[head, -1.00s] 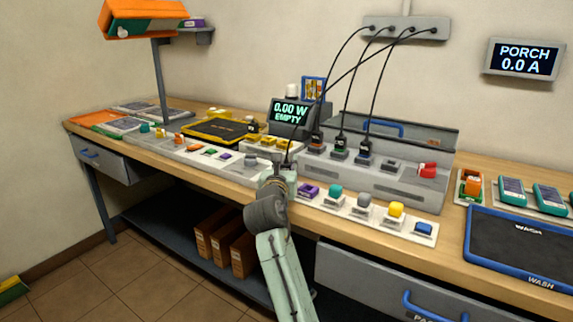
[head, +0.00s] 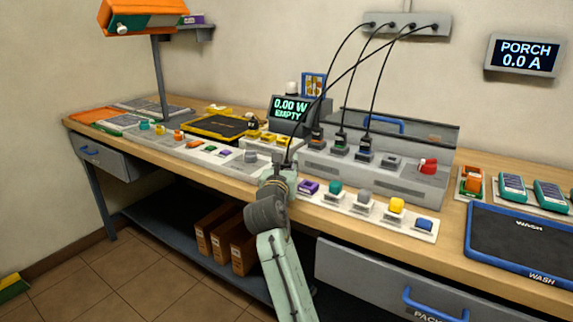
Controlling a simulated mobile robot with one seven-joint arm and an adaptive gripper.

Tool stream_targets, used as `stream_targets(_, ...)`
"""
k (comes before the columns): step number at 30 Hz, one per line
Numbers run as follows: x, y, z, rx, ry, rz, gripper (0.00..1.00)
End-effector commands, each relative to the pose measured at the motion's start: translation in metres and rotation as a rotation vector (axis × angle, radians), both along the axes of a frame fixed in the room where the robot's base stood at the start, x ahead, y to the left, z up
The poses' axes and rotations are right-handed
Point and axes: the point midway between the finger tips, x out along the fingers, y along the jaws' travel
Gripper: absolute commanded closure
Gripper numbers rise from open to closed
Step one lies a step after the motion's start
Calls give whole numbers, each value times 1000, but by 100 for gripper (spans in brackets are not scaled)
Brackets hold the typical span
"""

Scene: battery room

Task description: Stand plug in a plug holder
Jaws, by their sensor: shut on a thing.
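My gripper (head: 285,166) is at the front edge of the bench, left of the grey plug rack (head: 415,188). It is shut on a plug at the end of a black cable (head: 291,142); the plug itself is mostly hidden by my gripper. This cable runs up to the right end of the wall bracket (head: 405,22).
A strip of coloured blocks (head: 378,215) lies in front of the rack. A red knob (head: 428,166) is at the rack's right end. A display reading EMPTY (head: 289,109) stands behind my gripper. A blue-edged WASH mat (head: 520,245) lies at right.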

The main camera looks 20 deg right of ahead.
Motion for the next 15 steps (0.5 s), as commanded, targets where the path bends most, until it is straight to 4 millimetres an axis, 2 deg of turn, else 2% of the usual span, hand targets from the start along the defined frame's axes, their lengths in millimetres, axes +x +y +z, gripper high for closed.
stream_targets(4,0,0,0,0,0,0,68)
stream_targets(15,-4,2,0,0,0,0,68)
